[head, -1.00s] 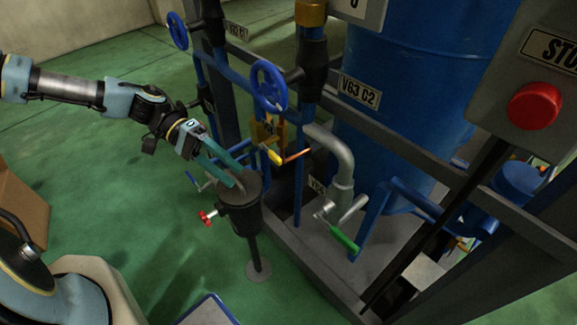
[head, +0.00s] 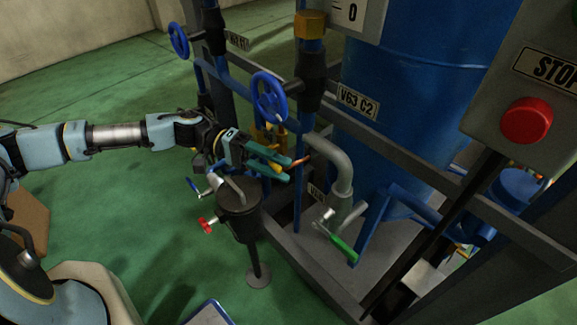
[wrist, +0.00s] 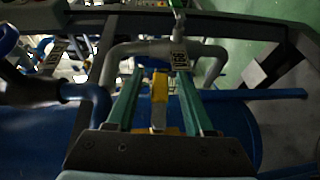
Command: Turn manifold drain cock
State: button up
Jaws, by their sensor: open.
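A yellow-handled cock (head: 277,168) with a copper-coloured stem (head: 303,160) sits on the manifold pipework below the blue handwheel. No readable label confirms it as the manifold drain cock. My gripper (head: 288,169) is open, its two green fingers level and reaching right, at the yellow handle. In the wrist view, the yellow part (wrist: 159,88) shows between the spread fingers of my gripper (wrist: 160,72). Clear gaps show on both sides of it there. The gripper partly hides the handle in the head view.
A dark pot (head: 240,215) with a red-handled tap (head: 208,224) stands just below my gripper. A grey pipe (head: 340,170), a green-handled valve (head: 343,248) and the blue handwheel (head: 269,97) are close by. A red stop button (head: 526,121) is at right. Green floor lies open at left.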

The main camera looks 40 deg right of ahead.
jog(key=shift+x, duration=1.3)
jog(key=shift+c, duration=0.4)
grip_shut()
